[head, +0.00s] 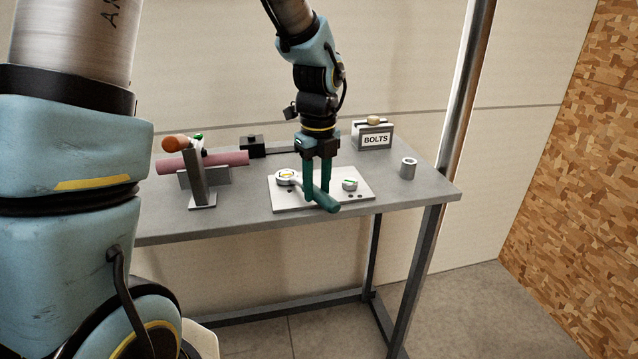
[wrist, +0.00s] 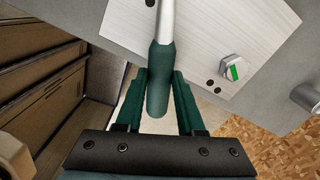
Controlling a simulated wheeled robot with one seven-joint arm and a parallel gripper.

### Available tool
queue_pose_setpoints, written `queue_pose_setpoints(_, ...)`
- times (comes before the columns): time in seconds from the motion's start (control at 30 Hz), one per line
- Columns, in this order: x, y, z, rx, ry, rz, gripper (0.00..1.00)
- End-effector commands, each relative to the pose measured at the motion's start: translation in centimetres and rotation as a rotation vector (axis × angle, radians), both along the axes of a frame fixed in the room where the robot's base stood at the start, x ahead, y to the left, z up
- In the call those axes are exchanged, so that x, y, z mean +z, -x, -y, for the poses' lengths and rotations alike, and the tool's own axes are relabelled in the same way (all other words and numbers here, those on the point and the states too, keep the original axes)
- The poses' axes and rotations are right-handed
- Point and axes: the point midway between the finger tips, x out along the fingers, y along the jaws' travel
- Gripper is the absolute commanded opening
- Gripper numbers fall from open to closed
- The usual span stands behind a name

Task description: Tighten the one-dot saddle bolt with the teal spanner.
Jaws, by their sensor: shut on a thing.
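The teal spanner (head: 326,203) has a teal handle and a pale metal shaft and ring head. My gripper (head: 318,190) is shut on its handle, which also shows between the fingers (wrist: 160,85) in the wrist view. The ring head lies at the left of the pale plate (head: 358,202), around a yellow-marked bolt (head: 286,175); how deeply it sits I cannot tell. A green-marked bolt (head: 350,184) stands to the right, with two dark dots beside it in the wrist view (wrist: 231,68). One dark dot shows at that view's top edge, left of the shaft. The ring head is outside the wrist view.
The plate lies on a grey table (head: 245,222). A BOLTS box (head: 374,136) stands behind, and a grey cylinder (head: 408,168) is at the right. A stand with a mauve bar (head: 225,160) and an orange-ended thing (head: 176,143) is at the left. A metal post rises behind the right end.

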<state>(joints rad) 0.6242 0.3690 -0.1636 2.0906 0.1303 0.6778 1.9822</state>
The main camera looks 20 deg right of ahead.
Motion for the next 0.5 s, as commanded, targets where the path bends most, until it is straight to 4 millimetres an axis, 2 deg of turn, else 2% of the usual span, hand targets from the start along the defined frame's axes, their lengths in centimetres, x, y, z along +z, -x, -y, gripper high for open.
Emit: queue_pose_setpoints(0.5, 0.07, 0.13, -0.47, -0.045, 0.001, 0.001, 0.0)
